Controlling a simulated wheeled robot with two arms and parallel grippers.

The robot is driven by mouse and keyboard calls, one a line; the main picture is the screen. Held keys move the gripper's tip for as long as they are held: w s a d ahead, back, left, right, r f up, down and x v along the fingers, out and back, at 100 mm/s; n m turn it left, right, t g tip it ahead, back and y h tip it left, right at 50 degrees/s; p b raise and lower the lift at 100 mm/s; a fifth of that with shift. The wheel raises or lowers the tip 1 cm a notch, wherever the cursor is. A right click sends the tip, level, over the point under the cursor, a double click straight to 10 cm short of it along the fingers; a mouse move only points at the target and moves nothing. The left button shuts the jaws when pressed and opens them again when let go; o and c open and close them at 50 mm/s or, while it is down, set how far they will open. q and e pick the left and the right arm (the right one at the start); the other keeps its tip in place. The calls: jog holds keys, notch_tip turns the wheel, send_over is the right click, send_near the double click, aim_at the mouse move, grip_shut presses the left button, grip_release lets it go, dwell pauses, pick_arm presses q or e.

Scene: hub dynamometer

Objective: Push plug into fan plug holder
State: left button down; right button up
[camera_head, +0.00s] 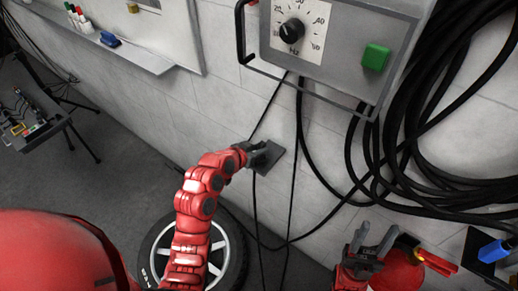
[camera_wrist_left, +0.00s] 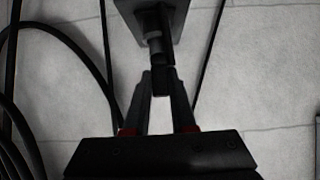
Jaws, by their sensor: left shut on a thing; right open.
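My left gripper (camera_head: 247,148) is at the wall, at a dark square plate (camera_head: 268,155) that looks like the plug holder. In the left wrist view the gripper (camera_wrist_left: 160,92) is shut on a dark plug (camera_wrist_left: 160,52), which lies in line with the plate (camera_wrist_left: 172,8) and seems to meet it. How deep the plug sits cannot be told. My right gripper (camera_head: 372,240) is open and empty at the lower right, away from the holder.
A control box with a dial (camera_head: 291,31) and green button (camera_head: 375,57) hangs above. Black cables (camera_head: 400,150) loop at the right and hang beside the holder. A wheel (camera_head: 228,255) stands below by the wall. A blue-handled thing (camera_head: 494,250) is at the lower right.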

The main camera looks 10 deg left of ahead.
pick_arm(q)
jog(key=shift+f, duration=0.25)
jog(key=shift+f+b, duration=0.45)
jog(key=shift+b, duration=0.2)
jog(key=c, duration=0.7)
grip_release()
jog(key=shift+o, duration=0.2)
